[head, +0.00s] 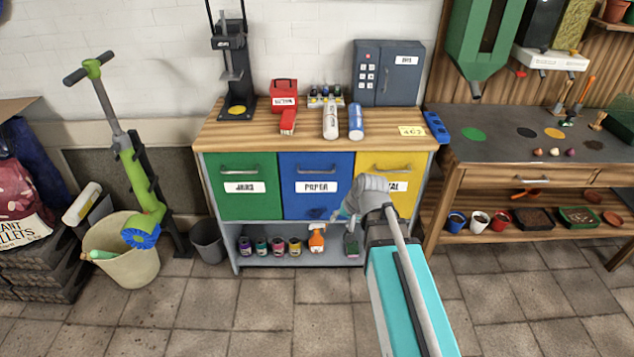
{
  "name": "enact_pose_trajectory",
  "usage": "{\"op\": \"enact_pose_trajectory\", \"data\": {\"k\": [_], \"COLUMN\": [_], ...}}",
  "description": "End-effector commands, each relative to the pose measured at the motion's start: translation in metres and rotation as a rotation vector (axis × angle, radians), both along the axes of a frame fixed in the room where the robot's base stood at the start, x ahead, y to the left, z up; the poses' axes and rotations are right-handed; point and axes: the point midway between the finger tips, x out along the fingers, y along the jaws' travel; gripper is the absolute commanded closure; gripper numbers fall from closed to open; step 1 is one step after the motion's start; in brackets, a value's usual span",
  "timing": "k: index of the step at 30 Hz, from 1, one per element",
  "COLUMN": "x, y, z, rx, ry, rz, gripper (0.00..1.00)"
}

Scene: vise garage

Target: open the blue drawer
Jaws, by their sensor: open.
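The blue drawer (300,205) is the middle one of three drawer fronts under a wooden-topped bench. It is labelled PAPER and sits shut, flush with its neighbours. Its metal handle (320,170) runs across the upper part of the front, clear of my arm in the picture. My arm reaches in from the lower right. My gripper (340,214) shows only in part, in front of the drawer's lower right corner, with my wrist covering the rest. It is open, with nothing seen in it. I cannot tell its distance from the drawer front.
A green drawer (240,204) is on the left and a yellow drawer (398,165) on the right, partly behind my wrist. Small jars and spray bottles stand on the shelf (262,259) below. The floor in front is clear.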

Motion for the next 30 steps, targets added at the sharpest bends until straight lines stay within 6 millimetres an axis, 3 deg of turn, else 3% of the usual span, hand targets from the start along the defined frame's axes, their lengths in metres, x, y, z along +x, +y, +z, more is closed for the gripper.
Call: {"op": "enact_pose_trajectory", "data": {"k": [1, 13, 22, 30], "x": [0.014, 0.099, 0.156, 0.198], "y": [0.004, 0.028, 0.026, 0.013], "z": [-0.016, -0.044, -0.059, -0.071], "rx": [0.038, 0.375, 0.64, 0.87], "ry": [-0.031, -0.245, -0.37, -0.454], "rz": [-0.028, -0.277, -0.494, -0.692], "gripper": [0.49, 0.49, 0.49, 0.49]}}
